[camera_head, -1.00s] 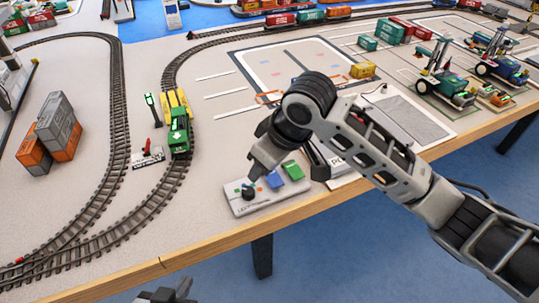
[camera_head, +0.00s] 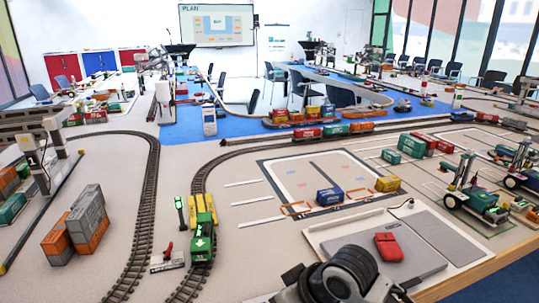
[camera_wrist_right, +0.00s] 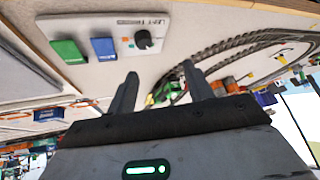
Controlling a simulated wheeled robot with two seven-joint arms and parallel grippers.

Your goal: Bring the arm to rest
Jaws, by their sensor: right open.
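My right arm (camera_head: 345,280) shows only as a dark joint and grey link at the bottom of the head view; its gripper is out of that picture. In the right wrist view my right gripper (camera_wrist_right: 159,77) has its two fingers apart, with nothing held between them. Beyond the fingers lies a pale control panel (camera_wrist_right: 117,20) with a green button (camera_wrist_right: 69,51), a blue button (camera_wrist_right: 103,48) and a black knob (camera_wrist_right: 144,39). The fingers look clear of the panel. My left gripper is in neither current view.
A green and yellow train (camera_head: 201,235) stands on the curved track (camera_head: 140,225). Stacked grey and orange containers (camera_head: 84,222) are at the left. A grey pad (camera_head: 385,255) with a red block (camera_head: 388,246) lies near the front right. Green vehicles (camera_head: 478,200) stand at the right edge.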

